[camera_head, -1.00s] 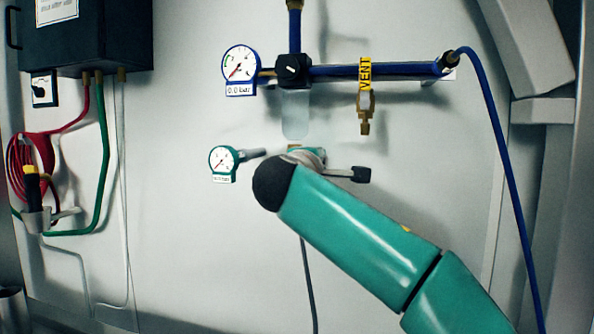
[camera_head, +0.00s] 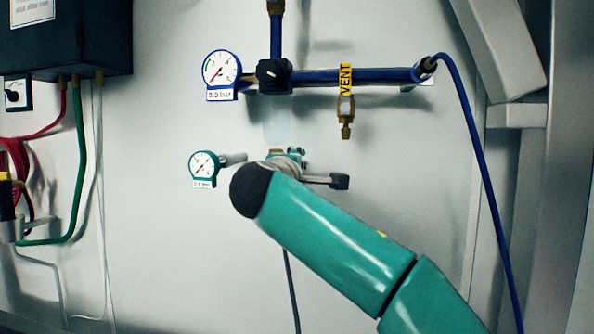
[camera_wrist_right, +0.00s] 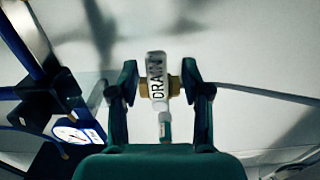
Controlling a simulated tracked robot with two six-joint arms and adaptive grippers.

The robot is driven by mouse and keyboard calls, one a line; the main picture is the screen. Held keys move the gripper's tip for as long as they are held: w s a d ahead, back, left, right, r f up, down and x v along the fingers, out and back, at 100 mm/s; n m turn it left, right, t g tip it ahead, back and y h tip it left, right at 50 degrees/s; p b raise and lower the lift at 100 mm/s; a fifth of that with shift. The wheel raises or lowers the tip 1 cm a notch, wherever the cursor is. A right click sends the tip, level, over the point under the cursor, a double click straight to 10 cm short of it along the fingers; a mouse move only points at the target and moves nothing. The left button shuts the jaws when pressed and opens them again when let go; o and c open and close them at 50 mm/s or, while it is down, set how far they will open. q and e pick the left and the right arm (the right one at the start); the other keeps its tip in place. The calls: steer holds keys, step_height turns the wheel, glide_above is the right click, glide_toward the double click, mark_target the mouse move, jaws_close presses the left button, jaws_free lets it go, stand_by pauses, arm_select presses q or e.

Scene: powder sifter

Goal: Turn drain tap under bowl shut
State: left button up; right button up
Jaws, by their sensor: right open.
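The drain tap shows in the right wrist view as a pale tag reading "DRAI" (camera_wrist_right: 157,82) on a brass fitting (camera_wrist_right: 174,86), with a small white and teal piece below it. My right gripper (camera_wrist_right: 160,74) is open, with one finger on each side of the tag; gaps show between the fingers and the tag. In the head view, part of my right gripper (camera_head: 296,158) shows just below the clear bowl (camera_head: 283,122), and my wrist hides the tap there. The bowl hangs under a black regulator knob (camera_head: 272,75). My left gripper is in neither view.
A blue pipe (camera_head: 350,75) with a brass vent fitting (camera_head: 346,117) runs right of the regulator. A blue-rimmed gauge (camera_head: 221,70) and a teal gauge (camera_head: 203,166) sit to the left. A black-ended lever (camera_head: 339,181) lies right of my wrist. A blue hose (camera_head: 480,170) hangs at right.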

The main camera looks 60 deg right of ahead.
steer(key=v, duration=1.2)
